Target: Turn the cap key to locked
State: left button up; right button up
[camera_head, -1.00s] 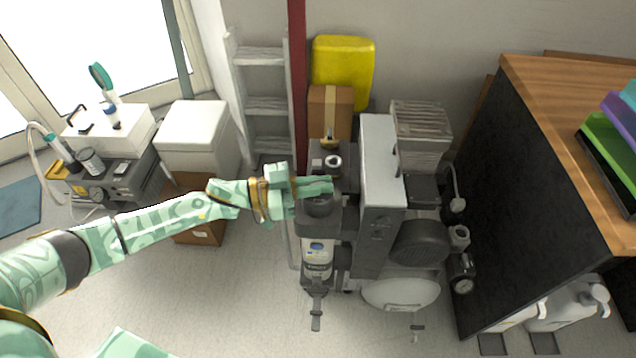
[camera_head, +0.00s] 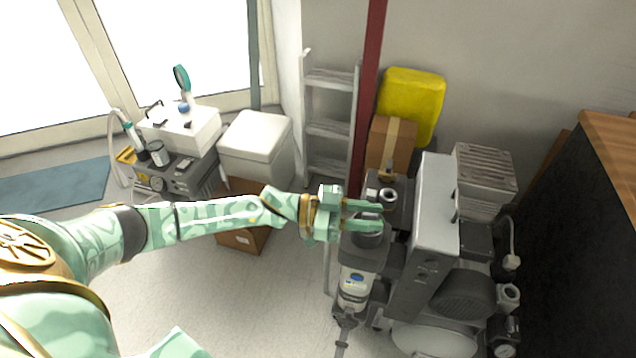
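The compressor unit (camera_head: 435,215) stands at right of centre, with a tall grey metal case. My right gripper is not in view.
A dark red post (camera_head: 367,100), a cardboard box (camera_head: 390,145) and a yellow container (camera_head: 412,100) stand behind. A grey ladder rack (camera_head: 330,128) is at the back. A dark-sided wooden counter (camera_head: 570,230) stands right.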

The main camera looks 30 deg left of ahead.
pick_arm(q)
jog(key=p+v, duration=0.1)
jog(key=v, duration=1.4)
jog(key=shift+s+a, duration=0.2)
jog(key=shift+a, duration=0.15)
